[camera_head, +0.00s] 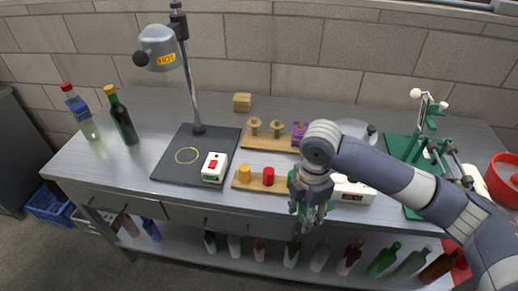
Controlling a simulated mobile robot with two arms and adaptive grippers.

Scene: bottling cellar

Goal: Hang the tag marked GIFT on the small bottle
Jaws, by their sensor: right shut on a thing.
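My right gripper (308,217) reaches down at the front edge of the bench, shut on a small green thing (330,207) that is mostly hidden by the fingers; I cannot read any marking on it. At the far left stand two upright bottles: a pale one (89,129) with a red top and a blue tag (76,106) at its neck, and a dark green one (124,124) with an orange-gold top and no tag visible. A purple thing (299,132) sits at the right end of the rear peg board (262,145). My left gripper is not in view.
A front board (254,186) holds coloured pieces. A green stand (428,130) is at right. Bench space near the bottles is clear.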

